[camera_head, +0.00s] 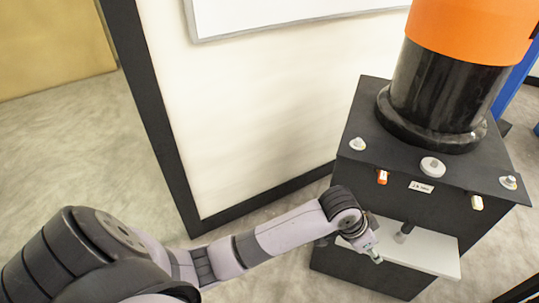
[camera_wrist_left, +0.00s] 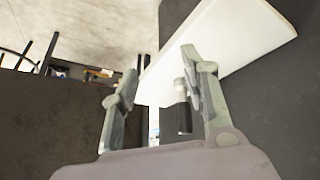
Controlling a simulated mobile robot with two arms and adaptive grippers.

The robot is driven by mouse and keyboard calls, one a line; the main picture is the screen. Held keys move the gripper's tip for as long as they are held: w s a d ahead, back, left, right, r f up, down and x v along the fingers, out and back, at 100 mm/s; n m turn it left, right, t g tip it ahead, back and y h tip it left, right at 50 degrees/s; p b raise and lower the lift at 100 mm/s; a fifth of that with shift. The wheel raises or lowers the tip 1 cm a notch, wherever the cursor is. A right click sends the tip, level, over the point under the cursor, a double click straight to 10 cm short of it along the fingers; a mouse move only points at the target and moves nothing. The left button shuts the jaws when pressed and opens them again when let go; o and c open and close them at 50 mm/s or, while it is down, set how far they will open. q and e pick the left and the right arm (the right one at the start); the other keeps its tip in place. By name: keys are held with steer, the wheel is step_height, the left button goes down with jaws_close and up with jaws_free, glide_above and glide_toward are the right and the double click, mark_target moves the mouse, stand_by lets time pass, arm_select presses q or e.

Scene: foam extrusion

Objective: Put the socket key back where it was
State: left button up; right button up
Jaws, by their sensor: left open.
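A small dark upright piece with a grey end, which looks like the socket key (camera_head: 404,231), is at the white shelf (camera_head: 432,252) on the front of the black machine. In the left wrist view a dark cylinder with a pale grey part (camera_wrist_left: 183,118), likely the same piece, shows beside the right finger, by the white shelf (camera_wrist_left: 225,40). My left gripper (camera_head: 372,250) is at the shelf's left end, apart from the dark piece in the head view. Its fingers (camera_wrist_left: 158,78) are spread with nothing clearly held between them. My right gripper is out of view.
The black machine (camera_head: 350,205) carries a black cylinder with an orange top (camera_head: 470,30). An orange switch (camera_head: 382,177), a pale switch (camera_head: 476,203) and several round knobs sit on its upper part. A white wall (camera_head: 250,110) stands behind my left arm. Open floor (camera_head: 70,130) lies at left.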

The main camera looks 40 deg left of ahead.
arm_select(q)
steer(key=s+a+f+n+y, duration=0.1)
steer(key=s+a+f, duration=0.3)
steer(key=s, duration=0.3)
steer(key=s+a+f+n+g+y, duration=0.1)
steer(key=s+a+f, duration=0.4)
steer(key=s+f, duration=0.1)
steer(key=s+a+f+n+y, duration=0.2)
steer(key=s+a+f, duration=0.2)
steer(key=s, duration=0.5)
steer(key=shift+a+f, duration=0.4)
steer(key=shift+a, duration=0.3)
steer(key=shift+f, duration=0.1)
steer(key=s+f+g+p, duration=0.2)
steer(key=s+f+p, duration=0.6)
steer(key=p, duration=0.4)
arm_select(e)
steer(key=s+f+g, duration=0.1)
steer(key=s+f, duration=0.6)
steer(key=f, duration=0.2)
arm_select(q)
steer(key=s+a+f+p, duration=0.3)
steer(key=s+p, duration=0.4)
steer(key=s, duration=0.5)
arm_select(e)
steer(key=s+d+f+g, duration=0.1)
steer(key=s+d+f, duration=0.1)
steer(key=s, duration=1.1)
steer(key=shift+d, duration=0.65)
